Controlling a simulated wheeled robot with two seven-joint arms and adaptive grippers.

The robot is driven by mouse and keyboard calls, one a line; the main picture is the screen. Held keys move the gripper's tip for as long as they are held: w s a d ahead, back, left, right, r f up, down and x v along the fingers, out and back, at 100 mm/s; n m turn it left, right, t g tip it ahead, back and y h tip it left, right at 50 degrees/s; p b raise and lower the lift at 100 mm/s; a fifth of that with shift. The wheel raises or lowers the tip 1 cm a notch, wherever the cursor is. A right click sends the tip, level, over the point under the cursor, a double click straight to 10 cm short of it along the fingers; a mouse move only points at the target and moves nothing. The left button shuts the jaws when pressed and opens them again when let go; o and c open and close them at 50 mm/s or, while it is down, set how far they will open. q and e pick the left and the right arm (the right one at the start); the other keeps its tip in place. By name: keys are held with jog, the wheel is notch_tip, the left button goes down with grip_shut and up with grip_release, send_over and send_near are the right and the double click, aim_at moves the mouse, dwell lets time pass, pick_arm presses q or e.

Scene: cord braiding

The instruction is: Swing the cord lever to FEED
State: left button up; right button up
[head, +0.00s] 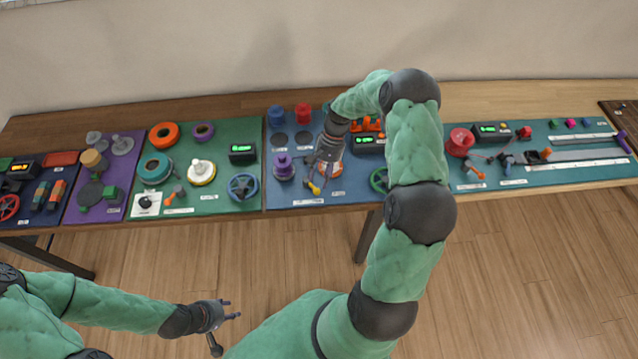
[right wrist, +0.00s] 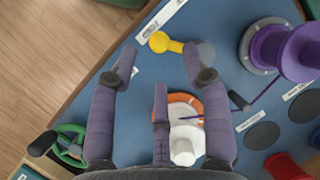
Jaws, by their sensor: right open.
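A lever with a yellow knob (right wrist: 165,43) and a grey hub lies on the blue board near a small white label (right wrist: 150,28) in the right wrist view; the label's words are too blurred to read. In the head view the yellow lever (head: 313,188) is at the front of the blue board. My right gripper (head: 326,165) is above it, its spread fingers (right wrist: 162,65) open and empty, apart from the knob as far as I can tell. My left gripper (head: 229,311) is open and empty, over the floor in front of the table.
A purple spool (right wrist: 284,50) with a thin purple cord stands beside the lever. An orange-rimmed white part (right wrist: 184,125) is under my right fingers. A green handwheel (right wrist: 67,145) is at lower left. Red (head: 303,113) and blue (head: 277,114) spools stand behind.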

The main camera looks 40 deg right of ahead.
jog(key=v, duration=0.7)
jog(key=shift+d+r, duration=0.2)
